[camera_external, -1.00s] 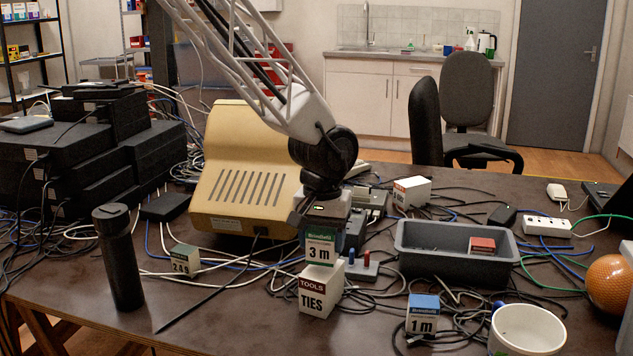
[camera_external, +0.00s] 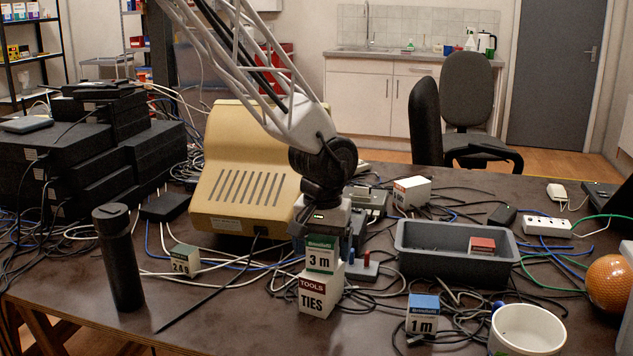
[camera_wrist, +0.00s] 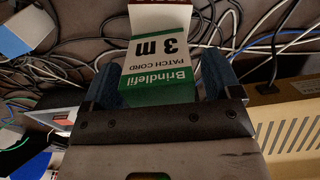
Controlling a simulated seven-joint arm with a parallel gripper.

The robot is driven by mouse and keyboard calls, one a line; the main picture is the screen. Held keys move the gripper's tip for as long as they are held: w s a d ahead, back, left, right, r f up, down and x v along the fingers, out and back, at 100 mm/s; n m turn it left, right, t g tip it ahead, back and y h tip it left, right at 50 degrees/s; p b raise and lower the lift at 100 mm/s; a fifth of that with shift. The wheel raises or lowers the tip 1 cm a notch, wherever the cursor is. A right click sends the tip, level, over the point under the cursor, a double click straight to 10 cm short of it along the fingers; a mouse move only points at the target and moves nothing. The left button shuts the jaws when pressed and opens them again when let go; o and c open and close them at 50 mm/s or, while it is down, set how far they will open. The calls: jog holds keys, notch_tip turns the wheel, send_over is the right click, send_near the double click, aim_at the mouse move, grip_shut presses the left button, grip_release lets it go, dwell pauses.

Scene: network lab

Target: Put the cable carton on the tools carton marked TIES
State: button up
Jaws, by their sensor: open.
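The cable carton (camera_external: 321,258), white with a green Brindlefil band and marked 3 m, sits upright on the white tools carton (camera_external: 318,296) marked TIES with a dark red band. In the wrist view the cable carton (camera_wrist: 160,66) is between my fingers, with part of the tools carton (camera_wrist: 160,20) beyond it. My gripper (camera_external: 324,243) points down over the cable carton, its fingers at either side of it; it also shows in the wrist view (camera_wrist: 161,80). The fingers are open. Any gaps beside the carton are too small to judge clearly.
A blue-banded 1 m carton (camera_external: 422,314) and white mug (camera_external: 527,330) stand right, a small green-topped carton (camera_external: 185,260) left. A grey tray (camera_external: 455,262) holds a red box (camera_external: 482,245). A beige case (camera_external: 245,180) stands behind. Loose cables surround the cartons.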

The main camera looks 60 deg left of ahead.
aim_at(321, 237)
jog(key=shift+r, duration=0.1)
notch_tip(321, 237, up, 12)
dwell(0.8)
dwell(0.5)
jog(key=shift+r, duration=0.1)
jog(key=s+d+r+m+t, duration=0.1)
jog(key=s+d+r+m, duration=0.15)
jog(key=s+r, duration=0.45)
jog(key=s+d+r+m, duration=0.2)
jog(key=s+d+r, duration=0.15)
jog(key=s, duration=0.65)
jog(key=s+d+r+m, duration=0.1)
jog(key=s+m, duration=0.1)
jog(key=s, duration=0.6)
jog(key=s+d+r+m+t, duration=0.1)
jog(key=s+m, duration=0.1)
jog(key=s, duration=0.7)
jog(key=shift+s+r+m+t, duration=0.15)
jog(key=shift+r+m+t, duration=0.1)
jog(key=shift+m+t, duration=0.1)
